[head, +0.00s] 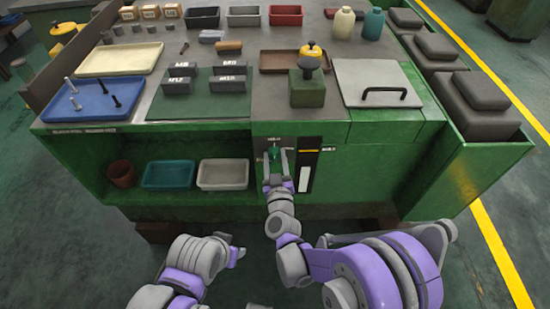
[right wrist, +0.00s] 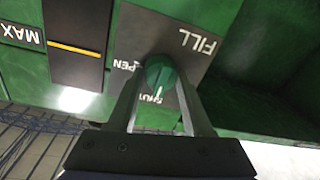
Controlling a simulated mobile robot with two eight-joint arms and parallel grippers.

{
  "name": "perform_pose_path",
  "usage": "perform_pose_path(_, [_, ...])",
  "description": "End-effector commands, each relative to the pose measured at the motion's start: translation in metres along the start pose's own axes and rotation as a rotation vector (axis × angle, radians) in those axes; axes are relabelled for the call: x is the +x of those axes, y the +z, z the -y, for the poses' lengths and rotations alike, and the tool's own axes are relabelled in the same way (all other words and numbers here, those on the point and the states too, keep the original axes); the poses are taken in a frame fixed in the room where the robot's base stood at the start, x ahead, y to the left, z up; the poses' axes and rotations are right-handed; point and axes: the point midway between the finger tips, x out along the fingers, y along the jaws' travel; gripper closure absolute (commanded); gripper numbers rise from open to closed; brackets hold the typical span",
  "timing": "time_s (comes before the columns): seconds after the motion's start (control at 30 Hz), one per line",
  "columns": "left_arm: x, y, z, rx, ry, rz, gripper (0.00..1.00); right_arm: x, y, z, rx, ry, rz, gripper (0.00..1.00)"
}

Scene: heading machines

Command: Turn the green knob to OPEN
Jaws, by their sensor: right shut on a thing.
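The green knob (right wrist: 160,75) sits on a grey plate (right wrist: 190,30) marked FILL, OPEN and SHUT. Its white pointer mark is aimed at the SHUT label in the right wrist view. My right gripper (right wrist: 160,95) is shut on the knob, one finger on each side, partly covering the OPEN label. In the head view the knob (head: 274,153) is on the green cabinet's front, with my right gripper (head: 276,172) reaching it from below. My left gripper (head: 234,246) is low in the head view, away from the cabinet, with its fingertips apart and empty.
A dark gauge strip (head: 308,160) with a yellow line and MAX label is just right of the knob. A shelf with a teal bin (head: 168,174) and a pale bin (head: 222,174) opens to the left. Trays and bottles stand on top. The floor in front is clear.

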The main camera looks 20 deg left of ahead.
Motion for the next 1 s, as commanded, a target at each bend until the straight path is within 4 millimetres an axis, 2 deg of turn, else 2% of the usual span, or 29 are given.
perform_pose_path(0.03, [0.000, 0.000, 0.000, 0.000, 0.000, 0.000, 0.50, 0.000, 0.000, 0.001, 0.000, -0.001, 0.000, 0.92])
perform_pose_path(0.1, [0.000, 0.000, 0.000, 0.000, 0.000, 0.000, 0.50, 0.000, 0.000, 0.001, 0.000, -0.001, 0.000, 1.00])
perform_pose_path(0.47, [0.004, 0.002, 0.000, 0.000, 0.000, 0.001, 0.50, -0.001, 0.001, 0.001, 0.058, 0.000, -0.003, 1.00])
perform_pose_path(0.67, [0.011, 0.005, 0.000, 0.000, 0.000, 0.004, 0.50, 0.000, 0.002, 0.000, 0.184, 0.002, -0.011, 1.00])
perform_pose_path(1.0, [0.027, 0.011, 0.000, 0.000, 0.000, 0.010, 0.50, 0.000, 0.004, 0.000, 0.497, 0.007, -0.032, 1.00])
